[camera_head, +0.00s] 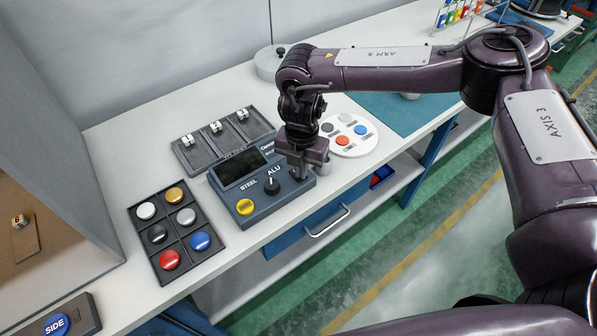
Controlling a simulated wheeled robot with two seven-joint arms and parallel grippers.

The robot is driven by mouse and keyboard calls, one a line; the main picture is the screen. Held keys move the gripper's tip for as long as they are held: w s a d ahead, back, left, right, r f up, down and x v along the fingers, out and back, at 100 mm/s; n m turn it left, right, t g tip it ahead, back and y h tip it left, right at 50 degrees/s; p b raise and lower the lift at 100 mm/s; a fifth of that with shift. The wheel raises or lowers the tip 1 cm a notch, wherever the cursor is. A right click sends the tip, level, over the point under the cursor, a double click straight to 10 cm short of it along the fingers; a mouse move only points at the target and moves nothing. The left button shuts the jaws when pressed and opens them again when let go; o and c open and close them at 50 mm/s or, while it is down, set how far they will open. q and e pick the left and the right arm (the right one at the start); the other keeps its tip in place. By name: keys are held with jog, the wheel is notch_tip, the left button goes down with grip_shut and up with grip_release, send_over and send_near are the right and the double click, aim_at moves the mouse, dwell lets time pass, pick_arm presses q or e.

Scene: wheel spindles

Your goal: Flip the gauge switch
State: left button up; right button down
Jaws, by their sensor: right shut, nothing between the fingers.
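The gauge box (225,196) is a dark blue-grey unit on the white bench, with a dark display (243,168) on its sloped face. A black knob switch (272,186) with a light pointer mark sits below the words STEEL and ALU; the mark points roughly up, near ALU. A yellow button (245,207) is at its front left corner. My right gripper (300,176) is shut and empty, pointing down over the right end of the box, to the right of the knob. It hides that end, and I cannot tell whether it touches anything. My left gripper is out of view.
A tray of coloured buttons (177,232) lies left of the box. A white disc with coloured buttons (345,140) is to the right. A blue drawer (300,225) is below the bench edge.

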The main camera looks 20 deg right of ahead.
jog(key=shift+s+f, duration=0.1)
jog(key=shift+f, duration=0.15)
jog(key=shift+r, duration=0.1)
jog(key=shift+r+p, duration=0.75)
jog(key=shift+r, duration=0.1)
jog(key=shift+r+p, duration=1.95)
jog(key=shift+r, duration=0.7)
jog(key=shift+f, duration=0.1)
